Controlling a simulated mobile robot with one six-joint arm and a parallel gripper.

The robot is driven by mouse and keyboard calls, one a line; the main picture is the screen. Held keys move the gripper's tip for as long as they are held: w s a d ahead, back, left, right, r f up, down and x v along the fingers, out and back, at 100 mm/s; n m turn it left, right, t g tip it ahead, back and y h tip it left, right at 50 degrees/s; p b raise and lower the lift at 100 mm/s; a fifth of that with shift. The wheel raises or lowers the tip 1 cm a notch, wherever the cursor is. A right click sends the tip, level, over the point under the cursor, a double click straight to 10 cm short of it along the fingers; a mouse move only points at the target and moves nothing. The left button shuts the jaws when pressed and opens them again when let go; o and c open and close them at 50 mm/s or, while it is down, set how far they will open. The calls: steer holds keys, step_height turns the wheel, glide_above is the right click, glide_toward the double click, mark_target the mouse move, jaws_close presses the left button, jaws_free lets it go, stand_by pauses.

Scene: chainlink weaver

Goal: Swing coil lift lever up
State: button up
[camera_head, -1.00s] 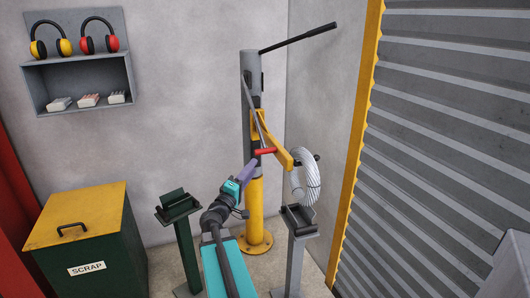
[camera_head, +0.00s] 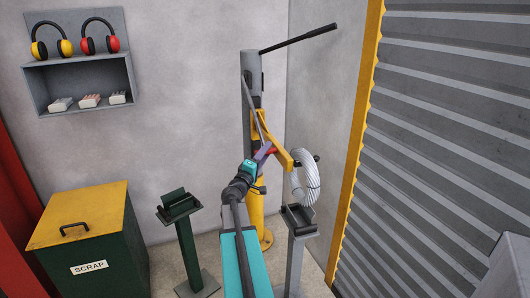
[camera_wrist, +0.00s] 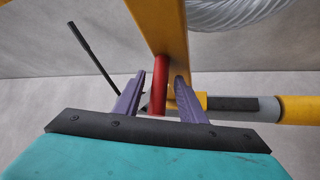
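The red handle (camera_head: 272,152) sticks out from the yellow swing arm (camera_head: 279,155) on the lift post. In the wrist view the red handle (camera_wrist: 159,85) stands between the two purple fingers of my gripper (camera_wrist: 160,82). The fingers are apart, with a visible gap to the handle on the right side and a narrow one on the left. In the head view my gripper (camera_head: 263,154) is at the handle and hides part of it. A wire coil (camera_head: 306,176) hangs at the low end of the yellow arm, above a grey stand.
The post (camera_head: 251,100) is grey above and yellow below, with a long black bar (camera_head: 300,38) at its top. A dark green stand (camera_head: 185,230) is left of my arm, the grey stand (camera_head: 297,240) right. The scrap bin (camera_head: 85,215) stands far left.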

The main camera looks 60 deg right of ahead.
steer(key=shift+d+r, duration=0.1)
steer(key=shift+d, duration=0.25)
